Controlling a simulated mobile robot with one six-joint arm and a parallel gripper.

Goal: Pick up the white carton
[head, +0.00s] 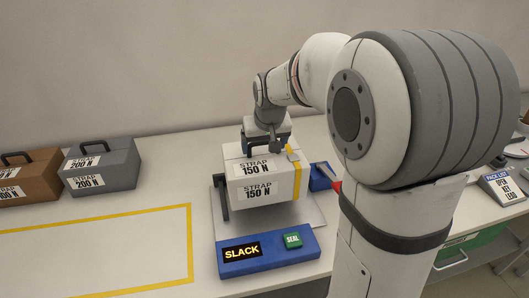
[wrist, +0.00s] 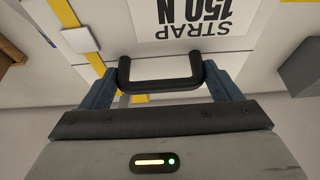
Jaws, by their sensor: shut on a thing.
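The white carton (head: 262,184) is labelled "STRAP 150 N" on its top and front. A yellow strap (head: 298,178) runs around its right part and also shows in the wrist view (wrist: 75,37). My gripper (head: 266,142) is above the carton, shut on its black handle (wrist: 160,75). In the wrist view the jaws (wrist: 160,88) sit at either end of that handle, close to the carton top (wrist: 130,15). The carton looks level and seems a little above the grey plate (head: 235,228) of the strapping station.
The station's blue front panel (head: 267,262) reads "SLACK" and has a green "SEAL" button (head: 293,240). A black upright (head: 222,197) stands close left of the carton. Grey (head: 103,165) and brown (head: 30,178) cases stand left. The yellow-outlined table area (head: 90,250) is empty.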

